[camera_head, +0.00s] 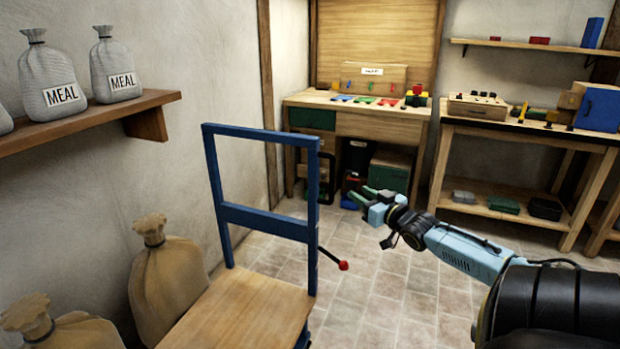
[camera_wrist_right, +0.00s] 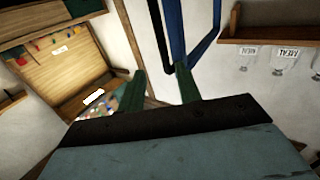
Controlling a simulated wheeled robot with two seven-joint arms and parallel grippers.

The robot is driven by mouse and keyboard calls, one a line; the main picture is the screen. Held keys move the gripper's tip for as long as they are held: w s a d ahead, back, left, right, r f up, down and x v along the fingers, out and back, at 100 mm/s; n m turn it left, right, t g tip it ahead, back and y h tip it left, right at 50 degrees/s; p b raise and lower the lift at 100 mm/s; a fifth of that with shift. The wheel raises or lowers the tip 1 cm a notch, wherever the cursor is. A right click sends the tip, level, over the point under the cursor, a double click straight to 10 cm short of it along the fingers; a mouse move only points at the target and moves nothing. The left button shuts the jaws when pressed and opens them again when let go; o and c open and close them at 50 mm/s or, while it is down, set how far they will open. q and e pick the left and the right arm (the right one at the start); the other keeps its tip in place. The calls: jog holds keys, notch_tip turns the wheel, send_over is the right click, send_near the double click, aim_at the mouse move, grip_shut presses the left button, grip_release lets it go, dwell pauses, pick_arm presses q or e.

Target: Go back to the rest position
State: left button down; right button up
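My right gripper (camera_head: 368,196) is held out over the floor to the right of a blue-framed trolley, with nothing seen in it. In the right wrist view its two green fingers (camera_wrist_right: 160,87) stand apart with a clear gap between them. My right arm comes in from the lower right of the head view. My left gripper does not show in either view.
The trolley has a blue frame (camera_head: 265,222), a wooden deck (camera_head: 240,310) and a red-knobbed lever (camera_head: 342,265). Tied sacks (camera_head: 165,275) stand at left under a shelf (camera_head: 90,122) with MEAL bags. A workbench (camera_head: 375,124) and a side table (camera_head: 530,130) stand behind. Tiled floor is clear between.

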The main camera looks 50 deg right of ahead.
jog(key=s+a+f+g, duration=0.25)
jog(key=s+f, duration=0.25)
jog(key=f, duration=0.6)
jog(key=s+a+f+g, duration=0.25)
jog(key=s+f, duration=0.25)
jog(key=f, duration=0.6)
jog(key=s+a+f+g, duration=0.1)
jog(key=s+f+g, duration=0.3)
jog(key=f, duration=0.7)
jog(key=s+a+f+n+g+y, duration=0.1)
jog(key=s+a+f+n+g, duration=0.2)
jog(key=s+a+f, duration=0.8)
jog(key=s+a+f+n+g+y, duration=0.2)
jog(key=s+a+f+g, duration=0.2)
jog(key=s+a+f, duration=0.7)
jog(key=s+a, duration=0.2)
jog(key=a, duration=0.5)
jog(key=shift+s+a+n, duration=0.15)
jog(key=shift+s+n, duration=0.15)
jog(key=shift+n, duration=0.1)
